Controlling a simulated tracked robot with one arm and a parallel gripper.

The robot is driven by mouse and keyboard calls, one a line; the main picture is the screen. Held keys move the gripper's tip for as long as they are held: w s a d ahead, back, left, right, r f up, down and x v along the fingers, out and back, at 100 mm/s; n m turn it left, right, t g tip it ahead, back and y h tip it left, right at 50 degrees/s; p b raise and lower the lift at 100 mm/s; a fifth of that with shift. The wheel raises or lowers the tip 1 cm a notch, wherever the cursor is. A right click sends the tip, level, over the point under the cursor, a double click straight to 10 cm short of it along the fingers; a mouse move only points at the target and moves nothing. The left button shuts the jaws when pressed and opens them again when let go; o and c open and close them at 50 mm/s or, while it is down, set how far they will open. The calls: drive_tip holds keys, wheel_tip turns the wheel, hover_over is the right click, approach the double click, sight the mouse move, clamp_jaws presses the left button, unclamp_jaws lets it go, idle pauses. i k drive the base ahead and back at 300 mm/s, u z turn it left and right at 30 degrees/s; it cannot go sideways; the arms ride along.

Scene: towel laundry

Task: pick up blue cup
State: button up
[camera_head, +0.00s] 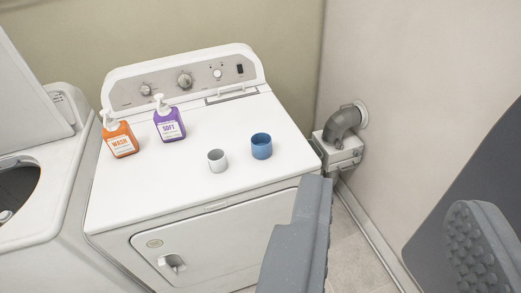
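The blue cup (261,147) stands upright on the white top of the dryer (221,122), toward its right side. A smaller white-grey cup (217,161) stands just left of it, slightly nearer to me. My gripper (385,218) is open in the lower right of the view. Its two grey fingers are wide apart, with only floor and wall visible between them. It is to the right of the blue cup in the picture and apart from it.
An orange WASH bottle (121,141) and a purple SOFT bottle (170,124) stand on the dryer's left side. An open washer (62,240) is at the left. A grey vent pipe (342,122) and box (341,153) sit by the right wall.

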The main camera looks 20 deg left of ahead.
sight(262, 142)
drive_tip(key=u, duration=0.1)
drive_tip(key=i, duration=1)
drive_tip(key=z, duration=0.1)
